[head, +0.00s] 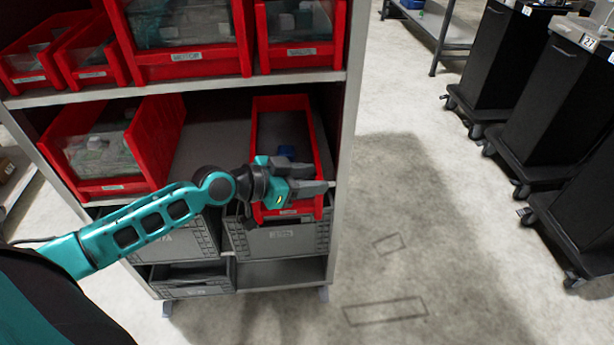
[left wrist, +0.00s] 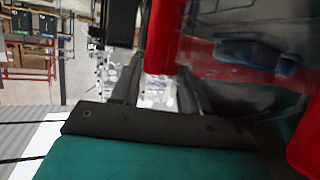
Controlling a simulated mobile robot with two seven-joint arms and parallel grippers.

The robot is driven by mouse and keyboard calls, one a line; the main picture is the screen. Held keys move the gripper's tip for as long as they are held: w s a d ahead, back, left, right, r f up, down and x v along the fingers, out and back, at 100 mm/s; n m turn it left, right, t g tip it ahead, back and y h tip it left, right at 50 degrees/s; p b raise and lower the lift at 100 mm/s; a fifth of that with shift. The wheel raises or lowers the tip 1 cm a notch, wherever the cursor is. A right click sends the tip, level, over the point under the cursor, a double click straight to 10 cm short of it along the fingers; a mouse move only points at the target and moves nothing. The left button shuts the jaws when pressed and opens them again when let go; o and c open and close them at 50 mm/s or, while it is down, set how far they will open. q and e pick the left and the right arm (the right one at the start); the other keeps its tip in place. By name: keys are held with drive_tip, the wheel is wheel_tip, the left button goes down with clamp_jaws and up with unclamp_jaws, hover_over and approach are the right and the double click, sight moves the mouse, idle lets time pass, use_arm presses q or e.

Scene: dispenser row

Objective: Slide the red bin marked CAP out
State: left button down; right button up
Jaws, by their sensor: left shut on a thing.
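The narrow red bin (head: 262,125) is on the right of the middle shelf. Its front label is too small to read. The bin's front reaches over the shelf's front edge, above a grey crate. A small blue thing (head: 287,150) lies inside it. My left gripper (head: 322,184) reaches across the bin's front part from the left and is shut on its side wall. In the left wrist view the red wall (left wrist: 162,35) stands between the two fingers (left wrist: 158,90). My gripper hides part of the bin's front. My right gripper is not in view.
A wide red bin (head: 155,140) stands left on the same shelf, with bare shelf (head: 210,145) between. Several red bins (head: 190,70) fill the shelf above. A grey crate (head: 280,240) sits below. The shelf's right upright (head: 347,110) is close to my gripper. Black carts (head: 500,70) stand far right; the floor between is clear.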

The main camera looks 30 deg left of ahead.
use_arm(q)
drive_tip(key=shift+s+d+f, duration=0.15)
drive_tip(key=shift+s+f, duration=0.15)
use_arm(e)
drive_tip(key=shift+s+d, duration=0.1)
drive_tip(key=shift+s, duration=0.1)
use_arm(q)
drive_tip(key=shift+c, duration=2.4)
unclamp_jaws()
drive_tip(key=shift+w+r, duration=0.1)
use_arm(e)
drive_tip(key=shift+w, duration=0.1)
use_arm(q)
drive_tip(key=shift+r, duration=0.1)
drive_tip(key=b+v, duration=0.4)
drive_tip(key=v, duration=0.8)
drive_tip(key=shift+s+a, duration=0.25)
drive_tip(key=shift+s, duration=0.05)
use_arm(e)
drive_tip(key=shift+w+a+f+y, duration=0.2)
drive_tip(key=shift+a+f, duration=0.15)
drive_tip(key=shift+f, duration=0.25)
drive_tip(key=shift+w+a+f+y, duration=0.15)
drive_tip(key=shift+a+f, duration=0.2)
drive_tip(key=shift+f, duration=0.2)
use_arm(q)
drive_tip(key=shift+r, duration=0.2)
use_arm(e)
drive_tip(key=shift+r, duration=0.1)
